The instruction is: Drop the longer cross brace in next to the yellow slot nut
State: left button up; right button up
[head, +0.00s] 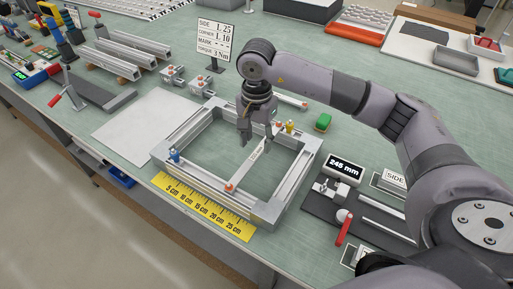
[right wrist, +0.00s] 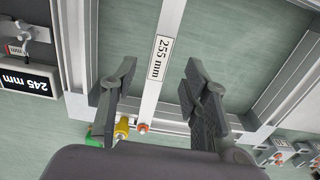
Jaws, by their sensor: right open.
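The brace labelled 255 mm (right wrist: 160,58) spans the aluminium frame (head: 294,178); it also shows in the head view (head: 252,162). It has an orange cap (head: 230,187) at the near rail and another orange cap (right wrist: 143,127) at the far rail. The yellow slot nut (head: 289,127) sits on the far rail, beside the brace's far end; it also shows in the right wrist view (right wrist: 122,128). My right gripper (head: 251,143) is open above the brace, with one finger on each side and visible gaps. My left gripper is not in view.
A blue slot nut (head: 175,156) sits on the frame's left side. A green block (head: 323,121), a 245 mm display (head: 344,168) and a yellow ruler (head: 203,206) are nearby. A pale mat (head: 146,124) is clear.

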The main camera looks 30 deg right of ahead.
aim_at(256, 153)
notch_tip(256, 153, up, 8)
jog(key=shift+f, duration=0.2)
dwell(0.4)
